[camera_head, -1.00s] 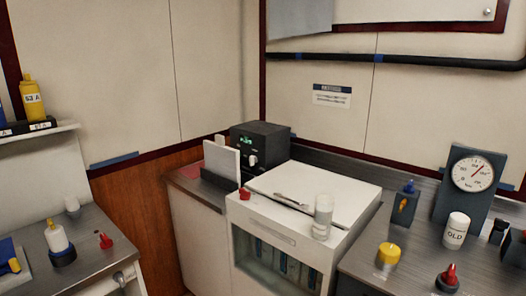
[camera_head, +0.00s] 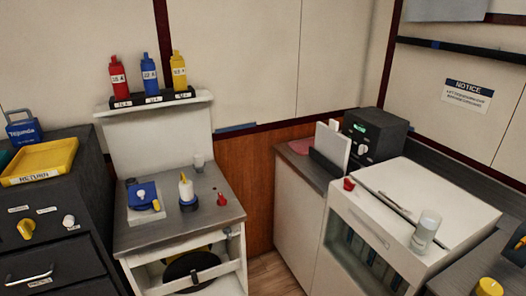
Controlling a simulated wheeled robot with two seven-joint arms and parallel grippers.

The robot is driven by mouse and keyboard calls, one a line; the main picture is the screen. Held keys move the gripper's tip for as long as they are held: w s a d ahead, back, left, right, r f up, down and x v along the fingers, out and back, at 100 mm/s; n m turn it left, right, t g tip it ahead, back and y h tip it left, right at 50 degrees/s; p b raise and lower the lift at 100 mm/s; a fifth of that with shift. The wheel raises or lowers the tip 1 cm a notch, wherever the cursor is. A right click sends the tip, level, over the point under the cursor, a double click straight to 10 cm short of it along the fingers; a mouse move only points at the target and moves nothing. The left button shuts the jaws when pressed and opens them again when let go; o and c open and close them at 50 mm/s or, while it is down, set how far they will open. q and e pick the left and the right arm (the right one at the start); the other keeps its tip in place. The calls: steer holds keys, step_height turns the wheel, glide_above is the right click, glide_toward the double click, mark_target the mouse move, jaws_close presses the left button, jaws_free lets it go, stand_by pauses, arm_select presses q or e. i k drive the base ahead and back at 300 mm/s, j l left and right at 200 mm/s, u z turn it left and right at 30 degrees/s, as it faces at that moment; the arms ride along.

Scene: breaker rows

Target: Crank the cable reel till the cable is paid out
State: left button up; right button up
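A dark round thing (camera_head: 190,265) with a bit of yellow behind it sits in the open white cabinet under the left counter; it may be the cable reel, but a white bar crosses in front of it and its lower part is cut off. A blue device with a yellow handle (camera_head: 143,196) sits on a pale plate on the counter top; I cannot tell whether it belongs to the reel. No paid-out cable is clearly visible. Neither of my grippers shows in the head view.
A white-tipped bottle in a blue base (camera_head: 187,192) and a red knob (camera_head: 222,200) stand on the counter (camera_head: 165,232). Red, blue and yellow bottles stand on the shelf (camera_head: 205,98). A dark drawer cabinet (camera_head: 60,215) with a yellow tray (camera_head: 40,162) is left. Floor (camera_head: 268,274) shows between the units.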

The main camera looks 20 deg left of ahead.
mark_target(192, 261)
steer(key=u, duration=1.4)
